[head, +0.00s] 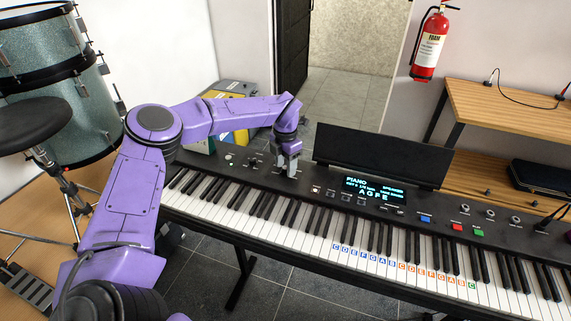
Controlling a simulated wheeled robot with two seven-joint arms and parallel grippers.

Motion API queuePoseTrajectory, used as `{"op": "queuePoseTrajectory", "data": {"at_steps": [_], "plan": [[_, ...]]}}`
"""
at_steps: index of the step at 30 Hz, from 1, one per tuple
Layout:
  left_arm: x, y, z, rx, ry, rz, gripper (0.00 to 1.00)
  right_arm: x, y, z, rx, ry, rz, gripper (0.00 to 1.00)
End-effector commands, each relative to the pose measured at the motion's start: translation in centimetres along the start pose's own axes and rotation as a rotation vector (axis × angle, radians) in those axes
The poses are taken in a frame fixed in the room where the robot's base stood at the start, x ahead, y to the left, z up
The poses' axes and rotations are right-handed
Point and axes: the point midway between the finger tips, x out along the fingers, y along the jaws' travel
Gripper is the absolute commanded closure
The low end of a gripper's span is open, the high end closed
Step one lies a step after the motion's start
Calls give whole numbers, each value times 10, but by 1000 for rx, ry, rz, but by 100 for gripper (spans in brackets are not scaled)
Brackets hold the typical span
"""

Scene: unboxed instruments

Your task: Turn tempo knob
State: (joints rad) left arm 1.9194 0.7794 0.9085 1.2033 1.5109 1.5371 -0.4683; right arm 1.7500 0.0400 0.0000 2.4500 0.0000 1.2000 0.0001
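The keyboard's control panel (405,200) carries small knobs; no tempo label is readable. My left gripper (291,172) points down at the left part of this panel, left of the lit display (375,190). Its grey fingertips are at or just above the panel surface. Whether they touch or enclose a knob cannot be told, since the gripper hides that spot. The finger gap is too small to judge. A small light knob (229,157) sits further left on the panel. Several knobs (463,210) also line the right side. My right gripper is not in view.
The black music stand (382,160) rises behind the panel, right of my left gripper. Piano keys (315,222) run along the front. Drums (55,110) stand at left, a wooden desk (510,125) at right. Blue, red and green buttons (457,227) are right of the display.

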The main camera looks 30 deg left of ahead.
Motion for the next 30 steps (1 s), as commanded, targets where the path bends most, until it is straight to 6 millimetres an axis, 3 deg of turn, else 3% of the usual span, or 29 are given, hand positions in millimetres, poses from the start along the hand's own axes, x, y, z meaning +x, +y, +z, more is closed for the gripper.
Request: {"op": "queuePoseTrajectory", "data": {"at_steps": [8, 18, 21, 30], "plan": [[-9, 0, 1, -1, -2, 0, 50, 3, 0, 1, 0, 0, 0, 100], [-84, 0, 0, -2, -3, 1, 50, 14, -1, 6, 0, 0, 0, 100], [-98, 0, 0, 0, -1, 1, 50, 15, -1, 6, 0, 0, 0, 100], [-106, 0, 0, 0, 0, 0, 50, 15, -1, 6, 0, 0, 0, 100]]}}
